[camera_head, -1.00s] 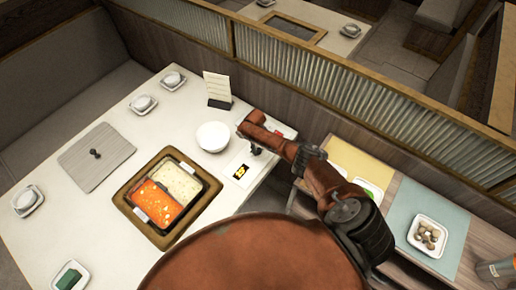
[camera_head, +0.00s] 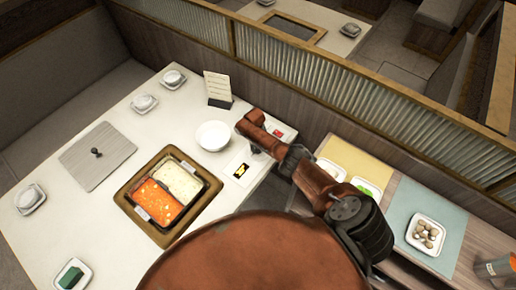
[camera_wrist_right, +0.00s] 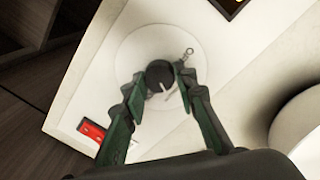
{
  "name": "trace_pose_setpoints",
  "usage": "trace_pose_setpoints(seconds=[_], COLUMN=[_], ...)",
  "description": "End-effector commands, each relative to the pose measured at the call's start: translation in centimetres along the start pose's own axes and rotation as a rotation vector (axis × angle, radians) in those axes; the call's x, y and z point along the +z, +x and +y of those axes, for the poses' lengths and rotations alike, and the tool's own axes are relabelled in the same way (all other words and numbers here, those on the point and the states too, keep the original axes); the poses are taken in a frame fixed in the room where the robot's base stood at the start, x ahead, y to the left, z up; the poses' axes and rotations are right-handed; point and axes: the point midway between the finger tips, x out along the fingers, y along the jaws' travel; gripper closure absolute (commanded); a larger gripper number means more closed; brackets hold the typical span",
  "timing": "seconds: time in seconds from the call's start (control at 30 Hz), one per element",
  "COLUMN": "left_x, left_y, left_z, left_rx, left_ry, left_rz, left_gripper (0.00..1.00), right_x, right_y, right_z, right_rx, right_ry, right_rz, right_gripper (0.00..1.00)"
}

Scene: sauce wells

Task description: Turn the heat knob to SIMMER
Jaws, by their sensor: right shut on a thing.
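The heat knob (camera_wrist_right: 158,73) is a small dark round knob with a white pointer line, in the right wrist view. It stands on a pale round dial (camera_wrist_right: 133,48) at the table's corner. The pointer slants towards the lower part of that picture; lettering on the dial is not readable. My right gripper (camera_wrist_right: 160,77) is shut on the knob, one finger on each side. In the head view my right gripper (camera_head: 254,150) is small at the table's right edge, and the knob is too hidden to make out. My left gripper is not in view.
A red switch (camera_head: 277,132) and a dark panel with a yellow mark (camera_head: 240,171) lie near the gripper. A white bowl (camera_head: 213,136) stands to its left. A two-part hot pot (camera_head: 151,217) is set in the table (camera_head: 93,208). A ribbed divider (camera_head: 330,82) runs behind.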

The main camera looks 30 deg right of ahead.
Motion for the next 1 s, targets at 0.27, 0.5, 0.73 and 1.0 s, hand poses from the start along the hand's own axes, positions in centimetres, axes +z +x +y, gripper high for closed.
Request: trace_pose_setpoints(seconds=[0.27,0.5,0.73,1.0], left_x=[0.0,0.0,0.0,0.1], left_y=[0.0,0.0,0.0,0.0], left_z=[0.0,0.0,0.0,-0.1], left_rx=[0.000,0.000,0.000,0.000], left_ry=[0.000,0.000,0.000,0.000], left_rz=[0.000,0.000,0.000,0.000], left_gripper=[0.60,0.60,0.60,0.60], right_x=[0.0,0.0,0.0,0.0], right_y=[0.1,0.0,0.0,-1.1], right_z=[0.0,0.0,0.0,0.0], right_rx=[-0.001,-0.001,0.000,-0.002], right_ry=[0.000,0.000,-0.001,-0.001], right_rz=[0.000,0.000,0.001,0.001], right_gripper=[0.98,0.58,0.56,0.56])
